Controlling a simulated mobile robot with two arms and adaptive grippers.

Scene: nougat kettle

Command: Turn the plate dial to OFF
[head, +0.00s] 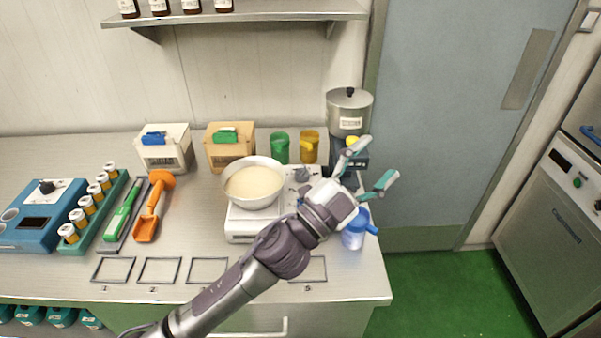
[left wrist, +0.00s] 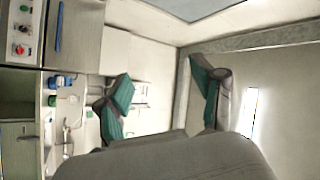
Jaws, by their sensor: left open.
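A white hot plate (head: 240,226) stands on the bench with a metal bowl (head: 253,184) of cream-coloured contents on it. A dark grey knob (head: 302,174), which looks like the plate dial, shows to the right of the bowl. Its markings and setting are too small to read. My left gripper (head: 372,163) is open and empty, up and to the right of the knob, with teal-tipped fingers spread apart. My left arm crosses in front of the plate's right side and hides part of it. The left wrist view shows the fingers (left wrist: 165,92) apart with nothing between them.
A lidded steel pot (head: 349,108) is behind my left gripper, and a blue-lidded jug (head: 354,232) below it. Green (head: 280,148) and amber (head: 310,147) cups stand behind the plate. An orange scoop (head: 150,210) lies left.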

